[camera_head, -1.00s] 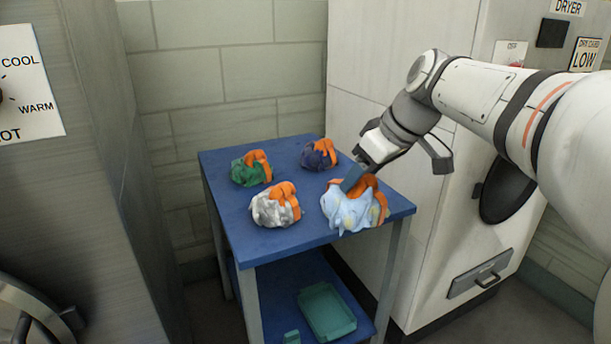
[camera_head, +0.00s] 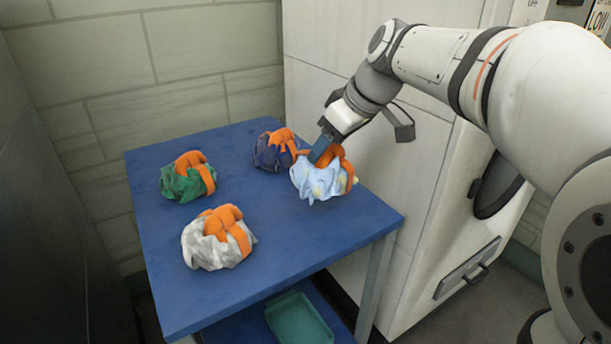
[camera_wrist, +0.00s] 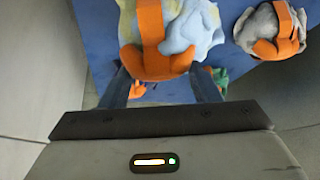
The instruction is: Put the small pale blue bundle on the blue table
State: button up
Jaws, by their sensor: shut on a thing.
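The pale blue bundle (camera_head: 316,181), with yellowish patches and an orange strap, shows over the back right of the blue table (camera_head: 290,245). My gripper (camera_head: 321,152) is shut on its orange strap from above. In the wrist view the pale blue bundle (camera_wrist: 196,28) hangs at the fingers of my gripper (camera_wrist: 160,78), its strap between them. I cannot tell whether its underside touches the table. It partly overlaps the dark blue bundle in the head view.
A dark blue bundle (camera_head: 270,152), a green bundle (camera_head: 186,180) and a white-grey bundle (camera_head: 210,248), all with orange straps, sit on the table. A teal tray (camera_head: 298,320) is on the lower shelf. A pale cabinet (camera_head: 420,190) stands close at right. The table's front right is clear.

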aim_at(337, 158)
jog(key=shift+f+b, duration=0.85)
jog(key=shift+f, duration=2.05)
jog(key=shift+f, duration=0.2)
jog(key=o, duration=1.4)
jog(key=shift+s, duration=0.1)
jog(key=shift+r, duration=0.2)
jog(key=shift+d+r, duration=0.15)
jog(key=shift+r, duration=0.2)
jog(key=p+v, duration=0.3)
jog(key=v, duration=0.7)
jog(key=s+d+f+m+h, duration=0.1)
jog(key=s+d+f+m, duration=0.1)
jog(key=s+f, duration=0.3)
jog(key=s+d+f+m+g+h, duration=0.1)
jog(key=s+f+m, duration=0.4)
jog(key=f, duration=0.5)
jog(key=s+d+f+m+g+h, duration=0.1)
jog(key=s+d+f+m+h, duration=0.2)
jog(key=s+d+f, duration=0.2)
jog(key=shift+s+f+m+p, duration=0.15)
jog(key=shift+s+f, duration=0.2)
jog(key=shift+f, duration=0.2)
jog(key=shift+s+f+m+p, duration=0.15)
jog(key=shift+s+f, duration=0.2)
jog(key=shift+f, duration=0.25)
